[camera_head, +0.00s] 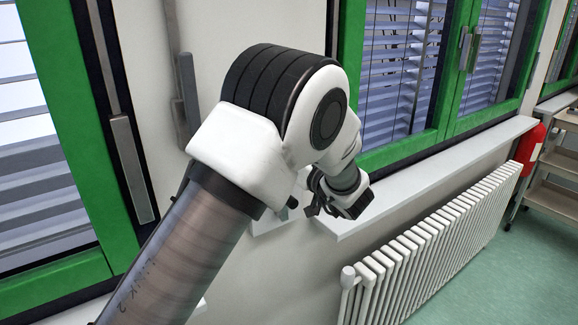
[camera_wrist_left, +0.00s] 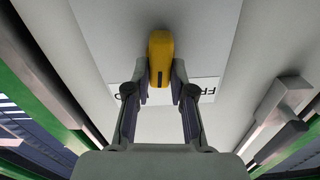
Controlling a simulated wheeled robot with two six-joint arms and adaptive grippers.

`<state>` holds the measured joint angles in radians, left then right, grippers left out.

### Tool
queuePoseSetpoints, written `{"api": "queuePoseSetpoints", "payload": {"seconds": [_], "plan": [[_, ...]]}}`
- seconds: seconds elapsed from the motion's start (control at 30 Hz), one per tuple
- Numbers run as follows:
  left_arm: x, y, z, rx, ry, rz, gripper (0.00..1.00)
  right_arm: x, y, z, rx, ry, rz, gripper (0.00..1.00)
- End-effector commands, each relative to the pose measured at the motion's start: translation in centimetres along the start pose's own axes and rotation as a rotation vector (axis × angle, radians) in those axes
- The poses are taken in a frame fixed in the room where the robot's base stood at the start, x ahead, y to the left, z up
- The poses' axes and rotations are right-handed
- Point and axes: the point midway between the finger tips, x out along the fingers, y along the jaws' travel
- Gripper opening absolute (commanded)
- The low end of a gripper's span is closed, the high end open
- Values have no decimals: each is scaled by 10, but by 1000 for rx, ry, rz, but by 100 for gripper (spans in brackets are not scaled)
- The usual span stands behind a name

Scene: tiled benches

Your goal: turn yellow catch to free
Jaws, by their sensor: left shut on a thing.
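The yellow catch (camera_wrist_left: 160,46) is a short rounded bar in the left wrist view, at the upper middle, with a dark mark near its lower end. It points along the line of my fingers there. My left gripper (camera_wrist_left: 160,80) is shut on its lower end, one finger on each side. A white label (camera_wrist_left: 208,90) with dark letters lies behind the fingers; its right part seems to start with "FR", and the rest is covered. In the head view my left gripper (camera_head: 338,198) is by the wall, and the catch is hidden there. My right gripper is not in view.
Green-framed windows (camera_head: 350,50) with blinds stand left and right. A white sill (camera_head: 400,190) runs above a white radiator (camera_head: 430,250). A red cylinder (camera_head: 528,150) and a shelf cart (camera_head: 560,165) are at far right. A grey window handle (camera_wrist_left: 285,100) shows beside my gripper.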

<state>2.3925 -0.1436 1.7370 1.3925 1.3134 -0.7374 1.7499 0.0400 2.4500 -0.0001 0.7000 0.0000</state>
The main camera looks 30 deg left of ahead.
Motion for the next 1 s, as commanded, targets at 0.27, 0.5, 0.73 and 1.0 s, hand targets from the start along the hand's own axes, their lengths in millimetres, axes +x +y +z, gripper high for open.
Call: {"api": "queuePoseSetpoints", "payload": {"seconds": [0.27, 0.5, 0.73, 1.0], "plan": [[1, -2, 10, -262, -7, -4, 0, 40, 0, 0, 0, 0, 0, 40], [1, -2, 11, -485, -7, -4, 0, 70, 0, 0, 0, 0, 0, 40], [1, -3, 10, -667, -7, -3, 0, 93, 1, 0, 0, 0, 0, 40], [1, -4, 7, -797, -7, -2, 0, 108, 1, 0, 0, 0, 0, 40]]}}
